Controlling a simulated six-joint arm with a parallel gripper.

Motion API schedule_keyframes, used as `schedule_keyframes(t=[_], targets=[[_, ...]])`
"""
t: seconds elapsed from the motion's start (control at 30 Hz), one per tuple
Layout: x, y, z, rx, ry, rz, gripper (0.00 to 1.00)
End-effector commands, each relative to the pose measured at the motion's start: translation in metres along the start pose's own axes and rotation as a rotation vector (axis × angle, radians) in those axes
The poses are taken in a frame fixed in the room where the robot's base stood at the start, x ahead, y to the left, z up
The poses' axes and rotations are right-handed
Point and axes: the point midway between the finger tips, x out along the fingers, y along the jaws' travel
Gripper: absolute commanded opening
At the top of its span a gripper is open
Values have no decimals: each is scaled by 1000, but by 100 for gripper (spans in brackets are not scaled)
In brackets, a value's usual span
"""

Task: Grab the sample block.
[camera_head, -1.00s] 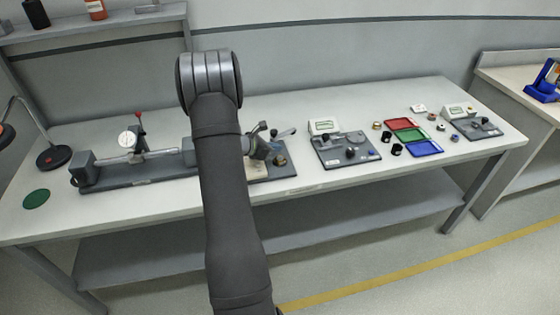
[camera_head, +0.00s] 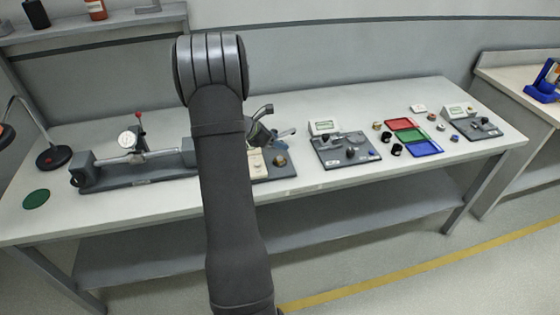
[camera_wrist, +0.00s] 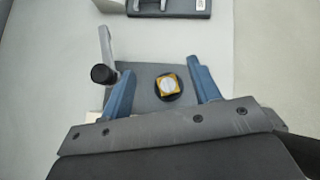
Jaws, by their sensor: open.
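The sample block appears to be the small yellow block with a pale top (camera_wrist: 168,85), seated on a round dark base on a grey plate. How high the fingers are above the block, I cannot tell.
A grey lever with a black knob (camera_wrist: 104,74) stands close to the left finger. The long fixture (camera_head: 150,176) has a dial gauge (camera_head: 128,139). A grey instrument (camera_head: 345,150) stands to the right, then red, green and blue trays (camera_head: 424,149). The bench front is clear.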

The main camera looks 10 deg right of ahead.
Motion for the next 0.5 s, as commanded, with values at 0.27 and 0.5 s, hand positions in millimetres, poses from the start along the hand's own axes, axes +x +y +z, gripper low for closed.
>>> schedule_keyframes(t=[0.27, 0.5], targets=[[-65, -12, 27, -20, 312, 35, 56], [-98, -9, 33, -46, 446, 112, 56]])
